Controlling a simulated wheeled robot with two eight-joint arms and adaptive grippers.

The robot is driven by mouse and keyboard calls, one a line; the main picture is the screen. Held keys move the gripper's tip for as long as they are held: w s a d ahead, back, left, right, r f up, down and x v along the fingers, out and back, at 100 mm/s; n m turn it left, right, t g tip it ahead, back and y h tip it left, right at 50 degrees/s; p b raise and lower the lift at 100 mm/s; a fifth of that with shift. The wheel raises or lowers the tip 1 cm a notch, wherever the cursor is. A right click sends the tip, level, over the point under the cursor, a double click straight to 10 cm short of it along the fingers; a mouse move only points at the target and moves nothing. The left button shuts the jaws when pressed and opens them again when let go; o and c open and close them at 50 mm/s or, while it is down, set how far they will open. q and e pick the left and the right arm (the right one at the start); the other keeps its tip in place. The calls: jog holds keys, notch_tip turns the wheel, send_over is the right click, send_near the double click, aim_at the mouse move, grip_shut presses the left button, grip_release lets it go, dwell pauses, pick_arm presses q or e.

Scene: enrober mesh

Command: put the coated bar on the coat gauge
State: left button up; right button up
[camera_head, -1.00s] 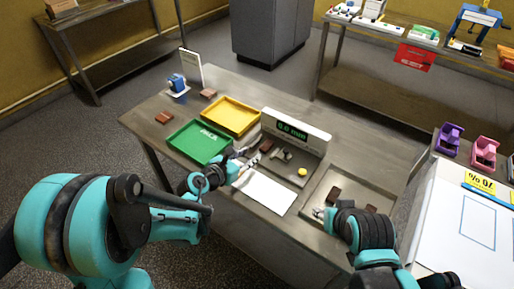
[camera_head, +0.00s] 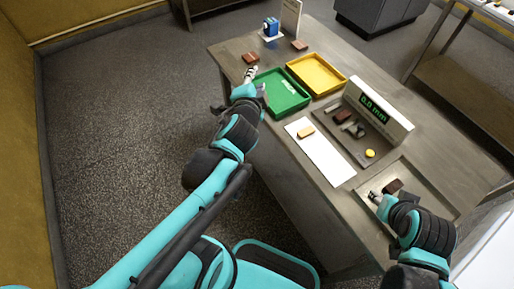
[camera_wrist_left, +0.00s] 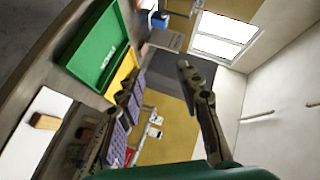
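The coat gauge (camera_head: 388,119), with a green 0.0 mm readout, stands at the back of the table. Its bed holds a dark brown block (camera_head: 343,116), small grey parts and a yellow button (camera_head: 370,153). Brown bars lie at the far left (camera_head: 250,57) and (camera_head: 299,44); I cannot tell which bar is the coated one. A tan bar (camera_head: 306,132) lies on a white sheet (camera_head: 327,162), also in the left wrist view (camera_wrist_left: 45,121). My left gripper (camera_head: 253,80) is open and empty by the green tray, near the left brown bar. My right gripper (camera_head: 375,195) is beside another brown bar (camera_head: 393,186); its fingers are unclear.
A green tray (camera_head: 283,107) and a yellow tray (camera_head: 318,89) sit side by side left of the gauge. A blue device (camera_head: 271,27) and an upright card (camera_head: 291,16) stand at the far end. A shallow grey tray (camera_head: 437,198) lies under my right gripper.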

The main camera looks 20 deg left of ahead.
pick_arm(q)
jog(key=s+d+f+n+g+h, duration=0.2)
jog(key=s+d+f+n+g, duration=0.1)
jog(key=s, duration=0.4)
jog(key=s+d+f+n+g+h, duration=0.2)
jog(key=s+d+f+n+g, duration=0.1)
jog(key=s+f+n, duration=0.3)
jog(key=shift+s+d+f+n+g, duration=0.3)
jog(key=shift+s+d+f+g, duration=0.15)
jog(key=shift+s+f, duration=0.3)
